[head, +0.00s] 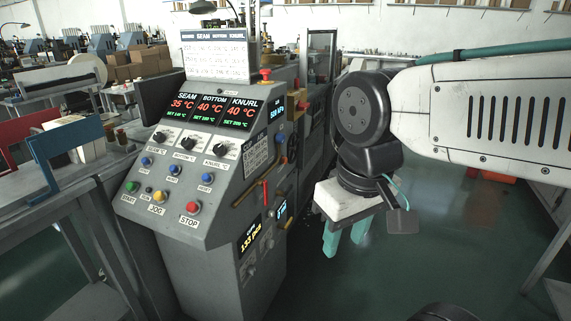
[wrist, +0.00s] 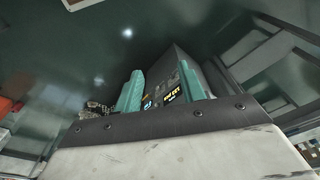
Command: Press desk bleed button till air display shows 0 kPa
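The grey control desk (head: 240,235) stands left of centre in the head view. A blue button (head: 281,137) sits just below that display. Several buttons are on the sloped front, including a red STOP button (head: 193,207); I cannot read which one is for bleed. My gripper (head: 345,245) hangs right of the desk, apart from it, with teal fingers pointing down. It is open and empty; the wrist view also shows the spread fingers (wrist: 163,80).
Temperature displays (head: 212,107) read 35, 40 and 40 °C. Green floor (head: 420,270) is clear beneath my gripper.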

